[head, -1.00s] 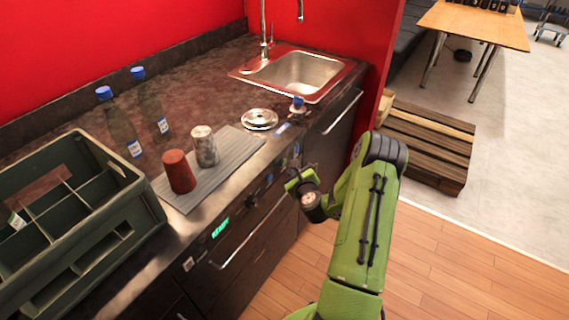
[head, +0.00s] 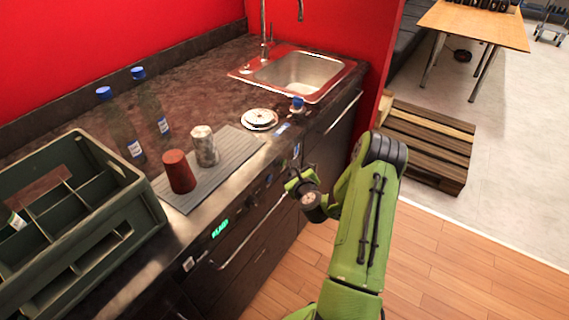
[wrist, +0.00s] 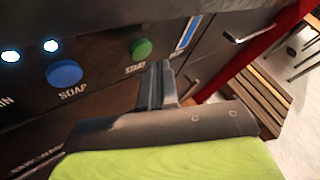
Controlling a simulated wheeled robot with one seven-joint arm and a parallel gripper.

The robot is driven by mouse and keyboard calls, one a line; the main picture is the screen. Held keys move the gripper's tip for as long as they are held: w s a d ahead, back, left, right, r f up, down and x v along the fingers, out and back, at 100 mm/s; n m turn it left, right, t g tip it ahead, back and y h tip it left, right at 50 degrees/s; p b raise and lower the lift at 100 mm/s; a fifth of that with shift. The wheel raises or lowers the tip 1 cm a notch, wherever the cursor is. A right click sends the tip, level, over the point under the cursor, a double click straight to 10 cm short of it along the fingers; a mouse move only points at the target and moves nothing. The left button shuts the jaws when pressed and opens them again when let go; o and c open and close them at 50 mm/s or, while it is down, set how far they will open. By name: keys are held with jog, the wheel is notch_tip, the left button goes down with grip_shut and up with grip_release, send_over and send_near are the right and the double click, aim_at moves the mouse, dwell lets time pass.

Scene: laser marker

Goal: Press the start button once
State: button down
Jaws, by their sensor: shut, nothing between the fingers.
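The green start button (wrist: 141,48) is on the dark front panel in the wrist view, above the label "START". My gripper (wrist: 158,72) is shut and empty, its fingertips just below and to the right of the button. I cannot tell whether they touch it. In the head view my gripper (head: 296,176) is in front of the panel below the counter edge, and the start button cannot be made out there.
A blue button (wrist: 64,73) marked "SOAP" and two lit lamps are left of the start button. A green display (head: 220,228) is lit on the panel. A drawer handle (head: 250,235) runs below.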

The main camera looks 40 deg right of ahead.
jog(key=shift+w+r, duration=0.1)
jog(key=shift+w+a+p, duration=0.15)
jog(key=shift+w+p, duration=0.15)
jog(key=shift+p, duration=0.25)
jog(key=shift+w+a+p, duration=0.15)
jog(key=shift+w+p, duration=0.2)
jog(key=shift+p, duration=0.2)
dwell(0.4)
jog(key=shift+s+f+b, duration=0.2)
jog(key=shift+s+b, duration=0.1)
jog(key=shift+b, duration=0.25)
jog(key=shift+s+d+r+b, duration=0.1)
jog(key=shift+s+d+b, duration=0.15)
jog(key=shift+s+b, duration=0.2)
